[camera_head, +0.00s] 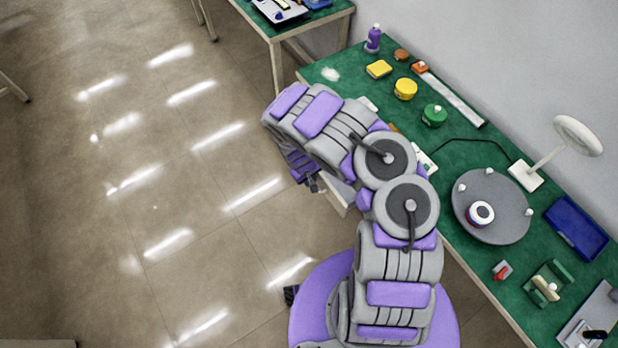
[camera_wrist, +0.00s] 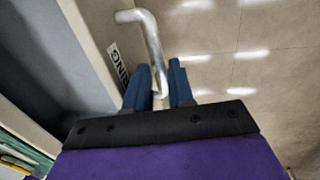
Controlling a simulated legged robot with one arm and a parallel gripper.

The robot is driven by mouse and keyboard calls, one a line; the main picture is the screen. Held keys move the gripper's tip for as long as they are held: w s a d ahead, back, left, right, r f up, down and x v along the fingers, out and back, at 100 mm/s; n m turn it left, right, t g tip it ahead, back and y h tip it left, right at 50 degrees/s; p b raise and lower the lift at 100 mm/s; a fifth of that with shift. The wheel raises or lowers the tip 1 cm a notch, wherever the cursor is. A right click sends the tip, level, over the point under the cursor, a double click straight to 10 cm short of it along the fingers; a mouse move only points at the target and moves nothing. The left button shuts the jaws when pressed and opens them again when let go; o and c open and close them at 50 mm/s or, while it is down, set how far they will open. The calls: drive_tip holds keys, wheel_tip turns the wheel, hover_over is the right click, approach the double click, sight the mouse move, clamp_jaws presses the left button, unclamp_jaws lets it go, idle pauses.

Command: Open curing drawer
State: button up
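The curing drawer shows in the wrist view as a pale grey front panel (camera_wrist: 88,38) with a label (camera_wrist: 118,66), of which "ING" is readable. Behind the panel is a dark hollow, so the drawer appears partly pulled out. Its bent silver handle (camera_wrist: 150,40) runs down between the two blue fingers of my gripper (camera_wrist: 161,82). The fingers are close around the bar and appear shut on it; the exact contact is hard to see. In the head view the pale drawer (camera_head: 337,192) juts from under the green table, partly hidden by my arm, beside my gripper (camera_head: 314,186).
The green workbench (camera_head: 470,150) carries a grey turntable (camera_head: 505,225), a lamp (camera_head: 560,145), a blue tray (camera_head: 577,228) and yellow and green canister parts. Another table (camera_head: 300,28) stands at the top. The tiled floor (camera_head: 150,200) to the left is clear.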

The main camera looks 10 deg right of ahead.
drive_tip(key=shift+r, duration=0.1)
drive_tip(key=a+r+p, duration=0.1)
drive_tip(key=r+p, duration=0.1)
drive_tip(key=r, duration=0.6)
drive_tip(key=s+a+r+p, duration=0.1)
drive_tip(key=a+r+p, duration=0.1)
drive_tip(key=r, duration=0.6)
drive_tip(key=shift+r+p, duration=0.4)
drive_tip(key=shift+p, duration=0.35)
drive_tip(key=s+d+r+m+b, duration=0.1)
drive_tip(key=s+d+r, duration=0.15)
drive_tip(key=r, duration=0.35)
drive_tip(key=s+d+r+m+g+b, duration=0.1)
drive_tip(key=s+r, duration=0.2)
drive_tip(key=r, duration=0.3)
drive_tip(key=s+d+r+m+b, duration=0.1)
drive_tip(key=s+d+r+b, duration=0.15)
drive_tip(key=r, duration=0.35)
drive_tip(key=s+a+r+y+b, duration=0.1)
drive_tip(key=s+r, duration=0.3)
drive_tip(key=s, duration=0.8)
drive_tip(key=s+r+g+b, duration=0.1)
drive_tip(key=s+r, duration=0.4)
drive_tip(key=s, duration=0.8)
drive_tip(key=shift+a+r+m+y+b, duration=0.3)
drive_tip(key=shift+a+m+y+b, duration=0.05)
drive_tip(key=shift+m+y+b, duration=0.1)
